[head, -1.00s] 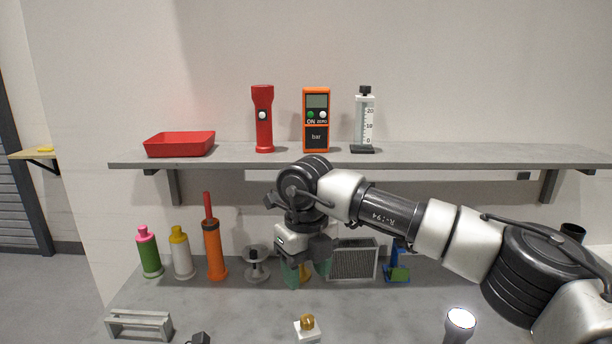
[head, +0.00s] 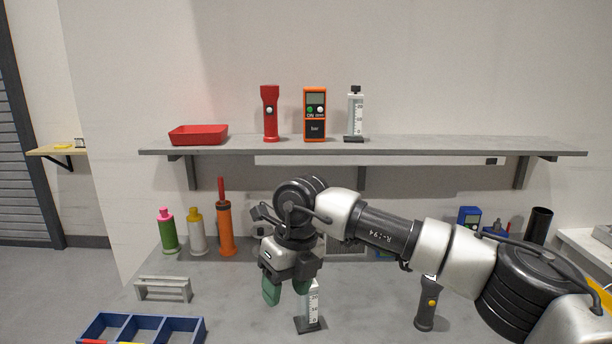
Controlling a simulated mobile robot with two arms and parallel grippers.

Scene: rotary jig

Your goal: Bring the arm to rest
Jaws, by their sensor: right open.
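My right arm (head: 390,232) reaches in from the right edge and spans the view in front of the bench. Its gripper (head: 286,292) hangs from the wrist, pointing down, with two green fingertips. The fingers are apart and nothing shows between them. A white scaled gauge (head: 312,305) with a dark foot stands on the bench just right of the fingertips, partly covered by the right finger. I cannot tell whether they touch. My left gripper is not in view.
A blue divided tray (head: 163,326) and a grey bracket (head: 162,281) are at left. An orange pump (head: 225,232) and two bottles stand behind. A dark flashlight (head: 427,306) stands below the forearm. The shelf (head: 460,146) above holds a red tray and instruments.

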